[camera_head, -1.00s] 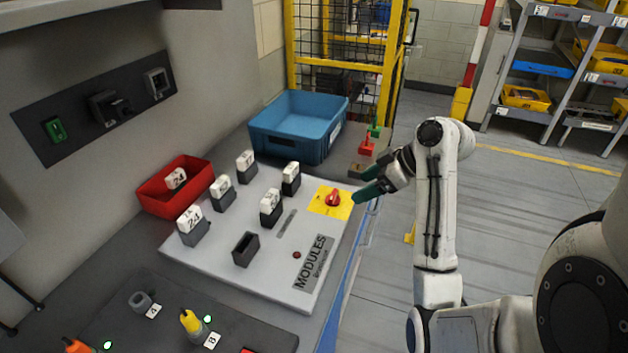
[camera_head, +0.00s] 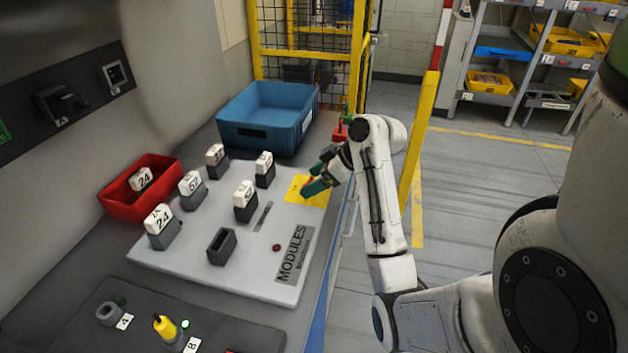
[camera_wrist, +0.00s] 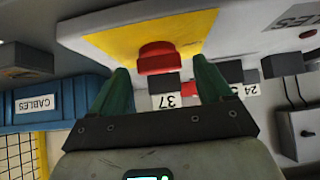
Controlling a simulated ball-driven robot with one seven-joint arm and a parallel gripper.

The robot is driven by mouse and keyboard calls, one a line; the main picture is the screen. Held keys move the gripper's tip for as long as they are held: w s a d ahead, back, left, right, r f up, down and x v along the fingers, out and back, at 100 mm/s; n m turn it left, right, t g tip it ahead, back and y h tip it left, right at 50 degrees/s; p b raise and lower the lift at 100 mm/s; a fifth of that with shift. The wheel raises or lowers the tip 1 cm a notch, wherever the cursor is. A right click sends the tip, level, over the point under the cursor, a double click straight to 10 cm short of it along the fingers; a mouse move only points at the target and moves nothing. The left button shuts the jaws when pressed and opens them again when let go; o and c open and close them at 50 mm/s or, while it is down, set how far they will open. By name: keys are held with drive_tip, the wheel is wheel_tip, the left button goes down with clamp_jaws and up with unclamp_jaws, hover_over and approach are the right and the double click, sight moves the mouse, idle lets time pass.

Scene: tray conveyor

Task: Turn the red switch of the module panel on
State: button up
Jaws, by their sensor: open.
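The module panel (camera_head: 262,277) is a light grey board with "MODULES" printed on it. Its red switch (camera_wrist: 157,58) sits on a yellow square (camera_wrist: 110,40), which also shows in the head view (camera_head: 318,199). My gripper (camera_wrist: 160,82) is open, with its two green fingers one on each side of the red switch in the wrist view. I cannot tell whether the fingers touch it. In the head view my gripper (camera_head: 312,180) is over the yellow square and mostly hides the switch.
Several numbered modules stand on the panel, one being the module 37 (camera_head: 215,155). A red bin (camera_head: 122,208) is at the left and a blue bin (camera_head: 245,137) behind. A yellow fence (camera_head: 300,54) stands beyond. A small red indicator (camera_head: 276,247) is on the panel.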

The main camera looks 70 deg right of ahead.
drive_tip(key=shift+w+f, duration=0.15)
drive_tip(key=shift+f, duration=0.05)
drive_tip(key=c, duration=1)
drive_tip(key=shift+c, duration=0.2)
